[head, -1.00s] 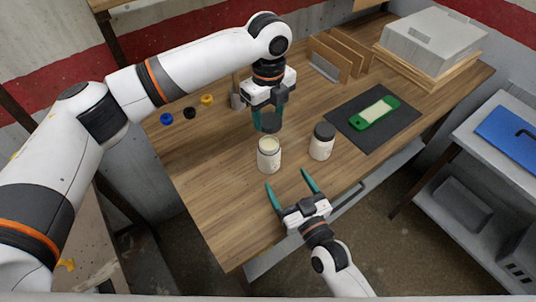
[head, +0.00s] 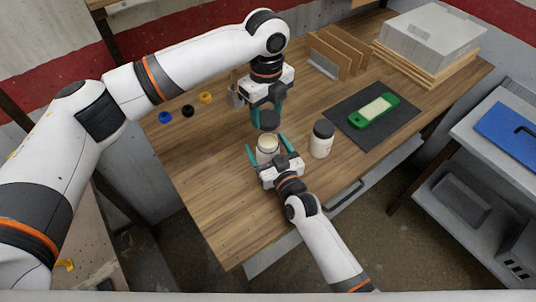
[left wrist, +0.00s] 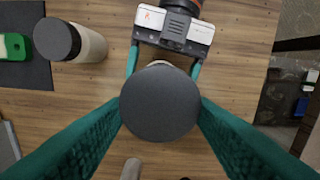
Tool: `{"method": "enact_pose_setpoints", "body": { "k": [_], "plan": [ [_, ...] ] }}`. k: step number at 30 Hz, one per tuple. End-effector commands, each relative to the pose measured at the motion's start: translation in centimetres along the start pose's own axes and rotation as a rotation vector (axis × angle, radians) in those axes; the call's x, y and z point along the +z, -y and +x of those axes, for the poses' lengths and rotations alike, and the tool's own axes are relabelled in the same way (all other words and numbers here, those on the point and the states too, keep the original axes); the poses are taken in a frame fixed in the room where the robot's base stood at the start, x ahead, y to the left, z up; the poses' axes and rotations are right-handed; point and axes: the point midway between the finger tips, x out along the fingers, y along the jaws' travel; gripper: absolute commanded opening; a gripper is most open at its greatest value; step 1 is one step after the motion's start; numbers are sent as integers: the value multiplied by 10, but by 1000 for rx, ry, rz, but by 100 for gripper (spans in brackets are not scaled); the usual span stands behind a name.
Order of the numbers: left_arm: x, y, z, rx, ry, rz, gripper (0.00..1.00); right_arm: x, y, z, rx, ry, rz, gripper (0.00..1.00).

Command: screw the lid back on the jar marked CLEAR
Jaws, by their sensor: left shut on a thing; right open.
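My left gripper (head: 266,116) is shut on a dark grey lid (head: 269,124) and holds it above and slightly behind the open jar (head: 267,143). In the left wrist view the lid (left wrist: 159,103) sits between the teal fingers and hides most of the open jar. The open jar is white with pale contents and stands upright on the table. My right gripper (head: 266,150) is open, with its fingers on either side of this jar; I cannot tell if they touch it. A second white jar (head: 320,146) with a dark lid stands to the right. I cannot read either label.
A black mat (head: 400,131) with a green device (head: 374,110) lies to the right on the wooden table (head: 210,190). Wooden dividers (head: 338,52) and a grey box (head: 430,40) stand at the back. Small blue, black and yellow rings (head: 206,97) lie at left.

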Motion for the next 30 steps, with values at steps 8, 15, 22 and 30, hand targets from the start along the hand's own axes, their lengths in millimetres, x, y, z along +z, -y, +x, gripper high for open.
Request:
{"method": "enact_pose_setpoints", "body": {
  "k": [8,15,22,30],
  "plan": [
    [0,0,0,0,0,0,30,0,0,1,0,1,0,82],
    [0,0,0,0,0,0,30,0,0,1,0,1,0,42],
    [0,0,0,0,0,0,30,0,0,1,0,1,0,15],
    [1,1,31,-3,3,0,30,0,0,1,0,1,0,15]
  ]
}}
